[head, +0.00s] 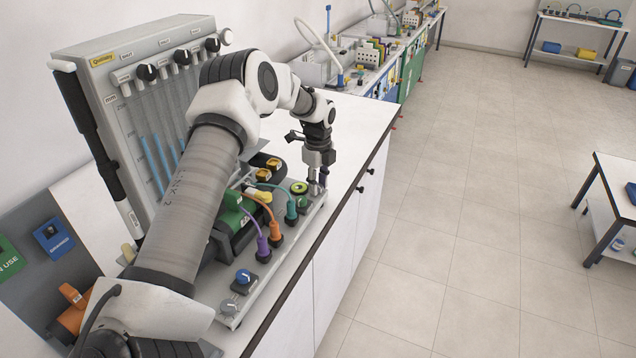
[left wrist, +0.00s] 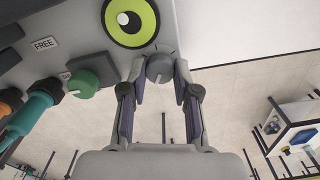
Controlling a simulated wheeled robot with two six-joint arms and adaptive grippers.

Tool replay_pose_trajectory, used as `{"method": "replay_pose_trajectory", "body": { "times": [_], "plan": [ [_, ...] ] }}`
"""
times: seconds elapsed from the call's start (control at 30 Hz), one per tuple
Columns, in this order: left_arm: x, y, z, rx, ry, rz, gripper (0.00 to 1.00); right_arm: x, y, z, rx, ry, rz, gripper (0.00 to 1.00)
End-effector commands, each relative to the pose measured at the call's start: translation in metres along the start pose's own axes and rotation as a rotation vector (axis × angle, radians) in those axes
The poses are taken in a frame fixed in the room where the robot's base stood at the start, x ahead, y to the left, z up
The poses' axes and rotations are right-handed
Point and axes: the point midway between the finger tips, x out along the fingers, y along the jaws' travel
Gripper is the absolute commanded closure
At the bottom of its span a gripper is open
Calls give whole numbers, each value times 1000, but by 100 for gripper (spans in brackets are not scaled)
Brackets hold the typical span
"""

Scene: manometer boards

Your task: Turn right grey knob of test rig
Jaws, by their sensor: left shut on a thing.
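The test rig (head: 209,290) is a long, low grey panel on the white bench. My left gripper (head: 318,186) points down at the rig's far end. In the left wrist view, its two fingertips (left wrist: 160,76) are shut on a grey knob (left wrist: 158,66), one on each side. The knob has a light pointer line and sits at the panel's corner. In the head view the fingers hide that knob. Another grey knob (head: 229,306) is at the rig's near end, beside a blue knob (head: 243,277). My right gripper is not in view.
A green knob (left wrist: 83,83) and a yellow-green round eye-like disc (left wrist: 130,18) sit close to the held knob. Purple (head: 262,243), orange and teal plugs with cables stand along the rig. A manometer board (head: 125,95) rises behind.

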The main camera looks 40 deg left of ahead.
Motion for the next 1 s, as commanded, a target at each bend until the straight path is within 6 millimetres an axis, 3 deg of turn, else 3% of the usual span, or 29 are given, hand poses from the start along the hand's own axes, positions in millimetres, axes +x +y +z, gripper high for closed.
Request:
{"method": "replay_pose_trajectory", "body": {
  "times": [0.37, 1.0],
  "plan": [
    [2, 2, 0, -145, 2, 8, 100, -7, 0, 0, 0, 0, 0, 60],
    [4, 4, 0, -681, -1, 13, 100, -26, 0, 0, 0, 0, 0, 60]
  ]
}}
